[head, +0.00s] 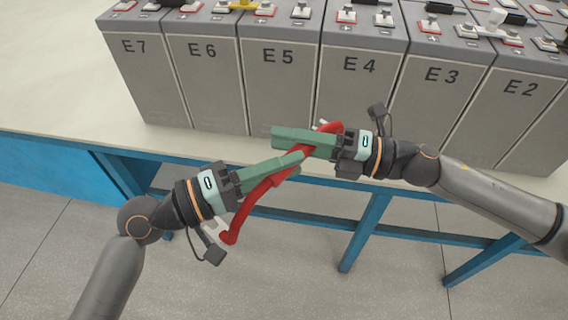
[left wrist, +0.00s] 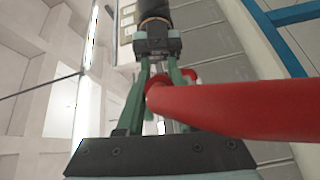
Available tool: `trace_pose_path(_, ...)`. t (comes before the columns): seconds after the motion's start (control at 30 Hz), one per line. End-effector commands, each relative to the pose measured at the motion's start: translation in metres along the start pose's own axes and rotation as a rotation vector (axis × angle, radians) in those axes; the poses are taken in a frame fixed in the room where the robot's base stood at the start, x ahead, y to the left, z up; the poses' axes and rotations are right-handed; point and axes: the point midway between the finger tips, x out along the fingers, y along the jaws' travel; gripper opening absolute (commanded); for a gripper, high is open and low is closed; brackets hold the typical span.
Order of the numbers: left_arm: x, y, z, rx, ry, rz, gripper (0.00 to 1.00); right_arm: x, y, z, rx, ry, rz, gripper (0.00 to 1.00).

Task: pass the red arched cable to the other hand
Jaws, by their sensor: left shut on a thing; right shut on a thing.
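The red arched cable (head: 257,196) is held in the air in front of the table's front edge. In the head view one end hangs at lower left and the other shows beside the right fingers. My left gripper (head: 294,160), the lower one, is shut on the cable. My right gripper (head: 283,138) comes from the right and is also shut on the cable, close to the left fingertips. In the left wrist view the cable (left wrist: 235,105) runs large to the right, and the right gripper (left wrist: 160,75) faces mine. The fingers hide part of the cable.
Grey battery cells labelled E7 to E2 (head: 280,85) stand in a row on the pale table (head: 60,95), just behind the grippers. Their tops carry terminals and connectors. Blue table legs (head: 365,232) and a blue side panel (head: 45,168) are below. The table's left part is clear.

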Motion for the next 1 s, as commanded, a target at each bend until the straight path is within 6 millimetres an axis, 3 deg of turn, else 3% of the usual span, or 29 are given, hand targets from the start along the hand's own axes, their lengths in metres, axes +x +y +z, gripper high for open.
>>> trace_pose_path(0.3, 0.0, 0.0006, 0.0, -0.001, 0.0, 0.001, 0.0, -0.0003, -0.0001, 0.0005, -0.01, -0.001, -0.002, 0.0)
trace_pose_path(0.33, 0.0, 0.0022, -0.0004, 0.001, 0.001, 0.004, 0.0, -0.0003, 0.0, 0.0006, -0.01, -0.001, -0.002, 0.36)
trace_pose_path(0.63, 0.0, 0.002, -0.0004, 0.002, 0.001, 0.004, 0.0, -0.0002, 0.0, 0.0004, -0.005, -0.001, -0.001, 0.69)
trace_pose_path(1.0, 0.0, 0.0017, -0.0004, 0.002, 0.001, 0.004, 0.0, -0.0066, -0.0011, 0.0001, -0.001, -0.002, -0.003, 0.7)
